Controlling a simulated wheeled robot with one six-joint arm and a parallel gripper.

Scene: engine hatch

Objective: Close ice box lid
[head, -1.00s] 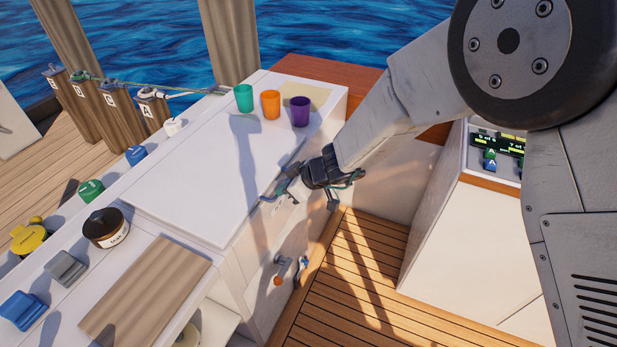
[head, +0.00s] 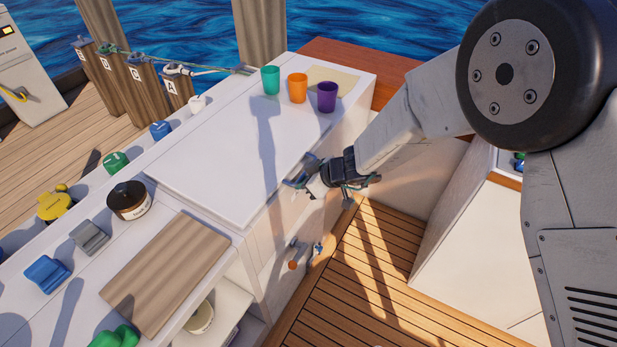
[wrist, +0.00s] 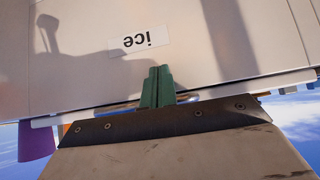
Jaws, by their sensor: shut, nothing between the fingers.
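The ice box lid (head: 215,165) is a white panel lying flat on the white counter in the head view, with no open gap that I can see. My gripper (head: 303,176) is beside the counter's front edge, close to the lid's right side. In the wrist view, my gripper's green fingers (wrist: 157,84) are shut together and hold nothing. They point at a white face bearing an upside-down "ice" label (wrist: 155,41). Whether the fingertips touch this face I cannot tell.
Teal (head: 270,80), orange (head: 297,88) and purple (head: 327,97) cups stand at the counter's far end. A dark-lidded jar (head: 129,201) and a wooden board (head: 165,272) are at the near end. The slatted deck (head: 370,270) right of the counter is open.

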